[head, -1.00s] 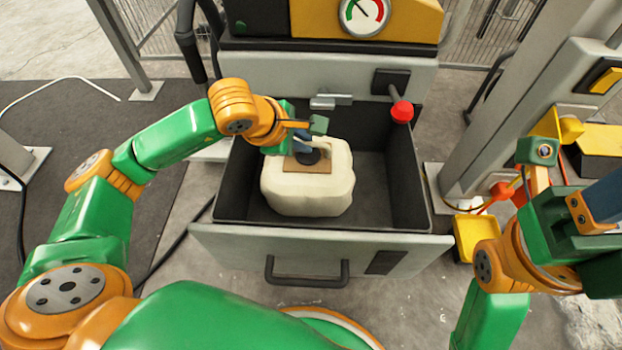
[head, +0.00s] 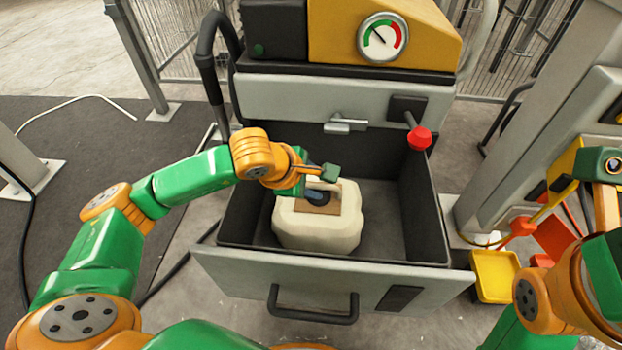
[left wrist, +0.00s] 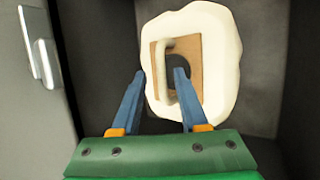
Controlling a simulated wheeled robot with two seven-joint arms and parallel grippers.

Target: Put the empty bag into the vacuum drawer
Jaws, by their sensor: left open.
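The empty bag (head: 318,230) is a cream, puffy block with a tan patch and a loop handle on top. It rests inside the open vacuum drawer (head: 330,268), left of the middle. The bag also shows in the left wrist view (left wrist: 222,70). My left gripper (head: 318,188) is over the bag's top. In the left wrist view its two blue fingers (left wrist: 160,78) are apart, with the handle (left wrist: 166,72) between or just beyond their tips; contact cannot be told. My right arm is at the right edge, its fingers not clearly visible.
The machine with a gauge (head: 383,38) stands behind the drawer. A red-knobbed lever (head: 419,138) juts out over the drawer's back right. The drawer floor (head: 380,215) right of the bag is free. A yellow bin (head: 494,277) is to the right.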

